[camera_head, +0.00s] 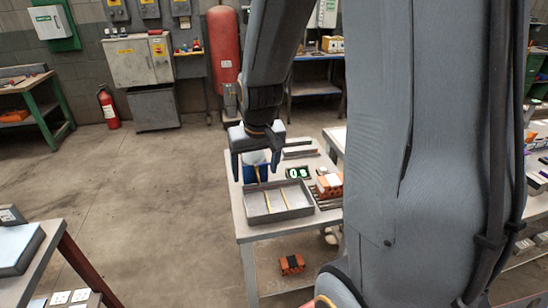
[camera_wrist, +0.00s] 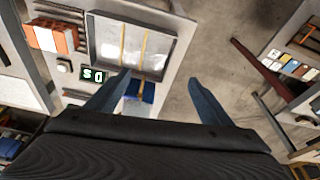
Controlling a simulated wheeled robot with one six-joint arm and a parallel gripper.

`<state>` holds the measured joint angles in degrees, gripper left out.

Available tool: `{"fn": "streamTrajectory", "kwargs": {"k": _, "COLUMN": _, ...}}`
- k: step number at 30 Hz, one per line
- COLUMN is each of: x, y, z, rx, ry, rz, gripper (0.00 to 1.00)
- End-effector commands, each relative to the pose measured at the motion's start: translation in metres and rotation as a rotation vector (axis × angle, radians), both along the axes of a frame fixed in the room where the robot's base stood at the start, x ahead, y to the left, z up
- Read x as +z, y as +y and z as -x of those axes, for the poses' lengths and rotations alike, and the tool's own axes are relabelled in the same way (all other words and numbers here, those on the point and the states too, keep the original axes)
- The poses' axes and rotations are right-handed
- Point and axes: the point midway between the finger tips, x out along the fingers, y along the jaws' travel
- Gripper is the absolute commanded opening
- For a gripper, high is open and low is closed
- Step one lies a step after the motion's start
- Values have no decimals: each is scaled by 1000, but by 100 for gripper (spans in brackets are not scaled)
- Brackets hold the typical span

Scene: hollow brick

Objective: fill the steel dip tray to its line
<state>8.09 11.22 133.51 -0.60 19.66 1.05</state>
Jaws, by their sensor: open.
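The steel dip tray (camera_head: 281,217) sits on the bench, with two yellow strips across its inside. It also shows in the wrist view (camera_wrist: 108,38), with pale patches inside; I cannot tell whether these are liquid or reflections. A blue container (camera_head: 249,174) with a yellow strip stands behind the tray, partly hidden by my gripper (camera_head: 256,162). In the wrist view the blue container (camera_wrist: 148,92) shows between and beyond my fingers (camera_wrist: 160,77). My gripper is open, pointing down above the container; I cannot see any contact.
A green-lit display (camera_head: 298,172) stands right of the blue container. Orange bricks (camera_head: 329,184) lie on a dark rack right of the tray. Another orange block (camera_head: 291,264) is on the lower shelf.

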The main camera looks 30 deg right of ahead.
Motion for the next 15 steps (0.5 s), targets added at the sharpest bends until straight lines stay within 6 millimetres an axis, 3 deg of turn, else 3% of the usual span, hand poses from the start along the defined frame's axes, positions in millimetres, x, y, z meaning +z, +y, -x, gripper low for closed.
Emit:
{"fn": "streamTrajectory", "kwargs": {"k": 1, "x": 1, "y": -21, "z": -23, "rx": -38, "ry": -28, "rz": 5, "gripper": 75}}
{"fn": "streamTrajectory", "kwargs": {"k": 3, "x": 3, "y": -45, "z": -49, "rx": -75, "ry": -65, "rz": 12, "gripper": 75}}
{"fn": "streamTrajectory", "kwargs": {"k": 6, "x": 5, "y": -70, "z": -72, "rx": -112, "ry": -100, "rz": 20, "gripper": 75}}
{"fn": "streamTrajectory", "kwargs": {"k": 9, "x": 4, "y": -82, "z": -82, "rx": -129, "ry": -116, "rz": 24, "gripper": 75}}
{"fn": "streamTrajectory", "kwargs": {"k": 15, "x": -13, "y": -85, "z": -89, "rx": -130, "ry": -115, "rz": 25, "gripper": 75}}
